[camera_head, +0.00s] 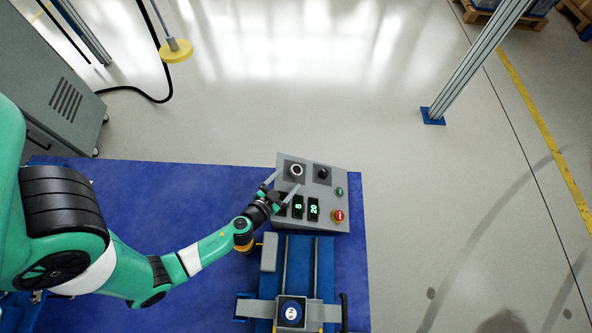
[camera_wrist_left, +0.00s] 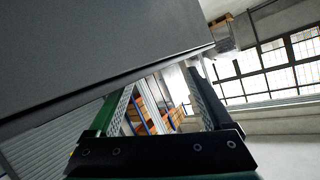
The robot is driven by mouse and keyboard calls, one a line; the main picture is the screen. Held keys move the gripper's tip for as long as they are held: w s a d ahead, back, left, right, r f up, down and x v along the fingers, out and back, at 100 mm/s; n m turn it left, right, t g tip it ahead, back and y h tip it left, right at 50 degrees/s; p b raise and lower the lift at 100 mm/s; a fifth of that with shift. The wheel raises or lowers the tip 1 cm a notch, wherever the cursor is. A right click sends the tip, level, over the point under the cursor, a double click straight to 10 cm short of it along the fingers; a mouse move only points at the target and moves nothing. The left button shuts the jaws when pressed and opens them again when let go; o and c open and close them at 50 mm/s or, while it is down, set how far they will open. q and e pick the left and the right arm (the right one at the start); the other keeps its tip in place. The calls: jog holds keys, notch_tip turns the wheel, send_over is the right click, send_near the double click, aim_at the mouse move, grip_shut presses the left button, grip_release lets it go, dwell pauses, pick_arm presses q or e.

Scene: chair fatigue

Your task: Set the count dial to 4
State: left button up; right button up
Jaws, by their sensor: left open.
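A grey control panel (camera_head: 321,163) stands on the blue table. It has a round knob with a pale ring (camera_head: 296,170) at upper left and a black knob (camera_head: 323,173) to its right; I cannot tell which is the count dial. Two green-lit displays sit lower down; the right display (camera_head: 313,209) seems to read 20, and the left display (camera_head: 298,207) is too small to read surely. My left gripper (camera_head: 281,183) is open over the panel's left edge, fingertips just below-left of the ringed knob. In the wrist view the open fingers (camera_wrist_left: 158,85) have nothing between them.
A grey cabinet (camera_head: 62,75) is at far left. A large grey surface (camera_wrist_left: 90,45) fills the wrist view's upper left.

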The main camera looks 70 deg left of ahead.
aim_at(293, 174)
pick_arm(q)
jog(key=b+x, duration=0.1)
jog(key=x, duration=0.6)
jog(key=shift+w, duration=0.15)
jog(key=shift+d, duration=0.1)
